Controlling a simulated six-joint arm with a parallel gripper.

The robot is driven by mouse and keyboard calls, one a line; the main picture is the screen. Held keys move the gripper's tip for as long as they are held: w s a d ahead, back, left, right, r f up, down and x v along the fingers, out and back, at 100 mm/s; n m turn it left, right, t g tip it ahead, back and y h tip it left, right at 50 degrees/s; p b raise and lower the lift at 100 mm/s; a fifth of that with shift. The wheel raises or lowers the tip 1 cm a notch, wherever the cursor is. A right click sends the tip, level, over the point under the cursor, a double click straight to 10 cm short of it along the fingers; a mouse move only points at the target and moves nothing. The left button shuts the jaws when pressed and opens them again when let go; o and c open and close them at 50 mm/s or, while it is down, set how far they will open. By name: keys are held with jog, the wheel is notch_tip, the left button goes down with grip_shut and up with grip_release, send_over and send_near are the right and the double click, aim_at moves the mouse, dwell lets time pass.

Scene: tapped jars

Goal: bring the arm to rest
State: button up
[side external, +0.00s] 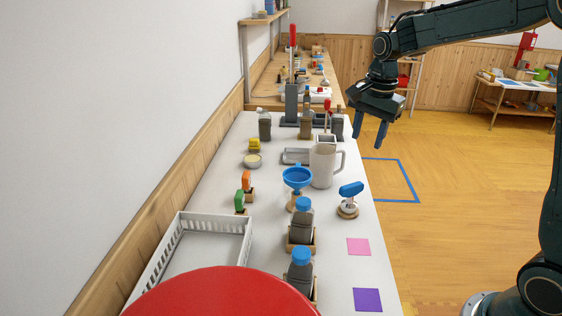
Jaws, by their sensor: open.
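My gripper (371,130) hangs at the upper right in the side external view, fingers pointing down. It is open, with a gap between its two blue fingers and nothing in it. It is above and beyond the right edge of the white table (215,190), apart from everything on it. Two grey jars with blue caps stand in wooden holders near the front: one jar (301,225) and a nearer jar (300,275), whose lower part is partly hidden by a red round thing (225,296) in the foreground.
A white mug (322,166), blue funnel (297,178) and blue-handled tool (350,192) stand mid-table. A white basket (167,260) is at front left. Pink (359,247) and purple (367,300) squares lie bare at right. Dark bottles stand farther back.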

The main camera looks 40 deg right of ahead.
jog(key=s+a+r+n+t, duration=0.1)
jog(key=s+a+r+n, duration=0.2)
jog(key=s+n, duration=0.15)
jog(key=s+a+r+n+t, duration=0.1)
jog(key=s+a+r+n, duration=0.2)
jog(key=s, duration=0.3)
jog(key=s+a+f+n+t, duration=0.2)
jog(key=s+a+n, duration=0.2)
jog(key=s+n, duration=0.4)
jog(key=s, duration=0.5)
jog(key=shift+s+n, duration=0.35)
